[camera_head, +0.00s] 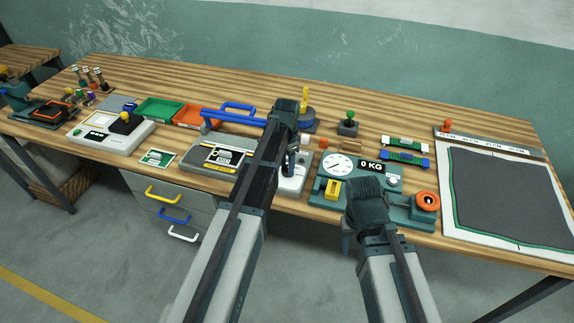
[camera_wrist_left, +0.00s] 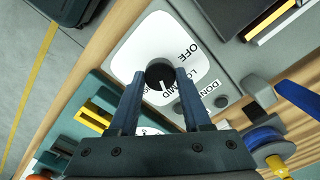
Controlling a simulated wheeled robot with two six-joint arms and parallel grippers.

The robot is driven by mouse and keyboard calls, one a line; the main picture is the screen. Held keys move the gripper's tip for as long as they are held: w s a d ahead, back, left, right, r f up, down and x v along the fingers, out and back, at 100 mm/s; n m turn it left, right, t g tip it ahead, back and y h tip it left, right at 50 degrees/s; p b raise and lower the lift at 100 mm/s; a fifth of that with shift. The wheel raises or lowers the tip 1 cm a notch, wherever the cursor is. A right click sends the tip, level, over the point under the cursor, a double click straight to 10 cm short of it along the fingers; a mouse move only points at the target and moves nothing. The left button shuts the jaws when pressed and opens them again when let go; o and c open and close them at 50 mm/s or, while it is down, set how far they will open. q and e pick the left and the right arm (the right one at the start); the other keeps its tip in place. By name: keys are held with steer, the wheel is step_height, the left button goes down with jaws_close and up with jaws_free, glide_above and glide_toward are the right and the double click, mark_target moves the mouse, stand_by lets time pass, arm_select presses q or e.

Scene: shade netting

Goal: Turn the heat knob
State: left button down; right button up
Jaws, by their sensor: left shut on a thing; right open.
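The heat knob (camera_wrist_left: 160,74) is a round black dial with a white pointer line, on a white plate (camera_wrist_left: 131,50) printed OFF, LO, MID and another partly covered word. In the left wrist view the pointer is toward the LO and MID lettering. My left gripper (camera_wrist_left: 159,76) has its two fingers on opposite sides of the knob, shut on it. In the head view my left gripper (camera_head: 290,168) points down at the heat unit (camera_head: 294,184), and the knob is hidden there. My right gripper (camera_head: 366,190) is open and empty above the green scale unit.
The scale unit (camera_head: 340,167), with a dial and a 0 KG display, stands right of the heat unit. A grey machine (camera_head: 205,158) with a blue-handled lever is to the left. A dark mat (camera_head: 510,195) lies at the right. Trays (camera_head: 160,110) stand behind.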

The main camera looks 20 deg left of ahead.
arm_select(q)
steer(key=shift+c, duration=1.8)
jaws_free()
step_height(320, 180, up, 14)
steer(key=p, duration=1.4)
steer(key=shift+s+f, duration=0.1)
steer(key=shift+f, duration=0.05)
steer(key=s+d+f+n+b, duration=0.1)
steer(key=s+d, duration=0.3)
steer(key=s, duration=0.4)
steer(key=s+d+f+n+b, duration=0.2)
steer(key=s+d+f+b, duration=0.2)
steer(key=s, duration=0.4)
steer(key=s+d+f+n+y+b, duration=0.1)
steer(key=s+d+f+b, duration=0.1)
steer(key=s+d, duration=0.3)
steer(key=s+b, duration=0.1)
steer(key=s, duration=0.2)
steer(key=shift+d+f+n, duration=0.15)
steer(key=shift+f+n, duration=0.1)
steer(key=shift+n, duration=0.05)
